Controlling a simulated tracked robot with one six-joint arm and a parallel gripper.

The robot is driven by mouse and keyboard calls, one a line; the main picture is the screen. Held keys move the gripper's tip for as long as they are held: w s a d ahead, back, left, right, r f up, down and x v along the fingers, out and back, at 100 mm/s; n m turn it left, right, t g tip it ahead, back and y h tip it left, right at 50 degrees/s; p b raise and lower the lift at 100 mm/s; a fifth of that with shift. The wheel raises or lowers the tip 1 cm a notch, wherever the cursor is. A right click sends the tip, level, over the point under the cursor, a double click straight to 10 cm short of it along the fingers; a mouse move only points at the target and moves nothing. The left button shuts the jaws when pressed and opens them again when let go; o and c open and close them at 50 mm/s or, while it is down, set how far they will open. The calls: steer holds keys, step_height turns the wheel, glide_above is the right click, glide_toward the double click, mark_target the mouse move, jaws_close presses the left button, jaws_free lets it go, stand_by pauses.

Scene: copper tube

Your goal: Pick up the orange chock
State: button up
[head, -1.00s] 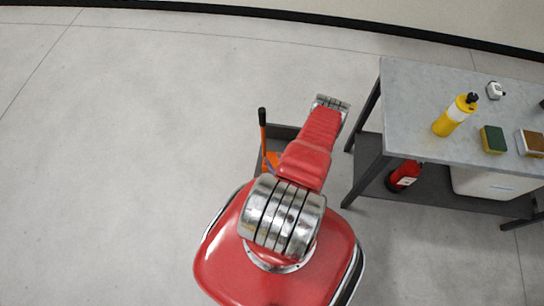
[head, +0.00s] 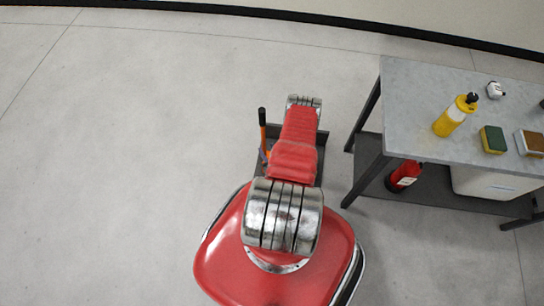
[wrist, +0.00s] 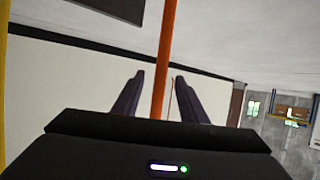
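In the head view a thin orange upright (head: 263,136) with a black top stands just left of my red arm. My arm covers most of what is at its foot, and I cannot make out the orange chock's body. My gripper (wrist: 158,88) shows in the wrist view with its two dark fingers apart. An orange-red rod (wrist: 165,50) runs vertically across the gap between the fingers in that view. I cannot tell its depth, or whether it is the same orange upright. In the head view my arm hides the gripper.
A dark flat surface (head: 322,137) shows behind my arm. A grey-topped bench (head: 410,100) stands at the right, with a yellow bottle (head: 448,122) and a sponge (head: 493,139) on it. A red extinguisher (head: 403,177) is on its lower shelf. The floor at left is clear.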

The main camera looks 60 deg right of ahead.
mark_target(265, 146)
steer(key=shift+x, duration=2.6)
steer(key=shift+w+a, duration=0.1)
steer(key=shift+c, duration=0.5)
jaws_close()
steer(key=shift+r, duration=0.1)
